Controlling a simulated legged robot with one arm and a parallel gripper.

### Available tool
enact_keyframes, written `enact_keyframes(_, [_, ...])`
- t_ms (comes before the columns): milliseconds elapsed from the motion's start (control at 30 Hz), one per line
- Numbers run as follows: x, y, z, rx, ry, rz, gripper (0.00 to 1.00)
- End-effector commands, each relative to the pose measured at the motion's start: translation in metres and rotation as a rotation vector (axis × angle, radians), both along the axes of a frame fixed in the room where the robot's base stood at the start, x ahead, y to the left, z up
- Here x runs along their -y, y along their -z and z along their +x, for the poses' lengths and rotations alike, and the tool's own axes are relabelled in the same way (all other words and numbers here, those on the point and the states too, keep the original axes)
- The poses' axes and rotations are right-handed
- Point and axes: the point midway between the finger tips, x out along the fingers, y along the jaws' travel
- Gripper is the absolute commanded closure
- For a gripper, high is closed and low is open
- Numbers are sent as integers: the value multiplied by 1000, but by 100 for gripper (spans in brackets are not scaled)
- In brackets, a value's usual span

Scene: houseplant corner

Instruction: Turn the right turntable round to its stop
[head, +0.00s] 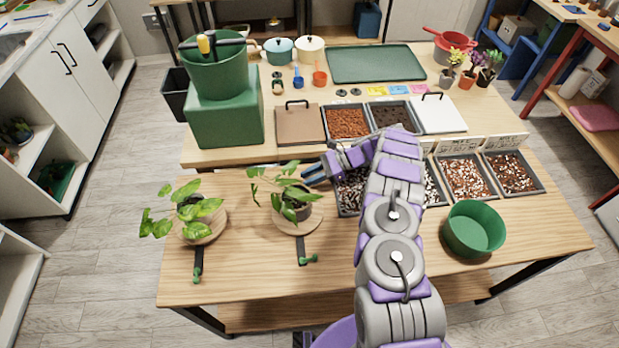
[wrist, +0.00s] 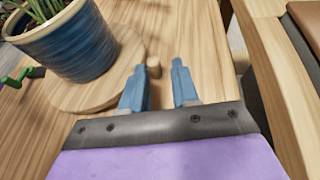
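The right turntable (head: 280,226) is a round wooden disc carrying a potted leafy plant (head: 290,200). A dark arm with a green knob (head: 311,259) lies at its front. In the wrist view the turntable (wrist: 98,92) bears a blue ribbed pot (wrist: 68,42). A small wooden peg (wrist: 153,66) stands at the disc's edge, in line with the gap between my fingers; contact is unclear. My gripper (head: 311,174) is behind and right of the plant, with its blue fingers apart. The gap between the fingers (wrist: 159,75) looks empty.
The left turntable (head: 218,230) carries another plant (head: 186,210). Trays of substrate (head: 465,178) and a green pot (head: 473,229) stand to the right. A raised worktop (head: 225,150) borders the table behind. The front middle of the table is clear.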

Motion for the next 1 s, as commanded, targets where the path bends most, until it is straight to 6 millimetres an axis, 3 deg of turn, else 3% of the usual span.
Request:
enact_keyframes(133, [-1, -1, -2, 0, -2, 1, 58])
enact_keyframes(467, [4, -3, -2, -1, -4, 2, 58])
enact_keyframes(1000, [83, -34, 18, -1, -2, 0, 58])
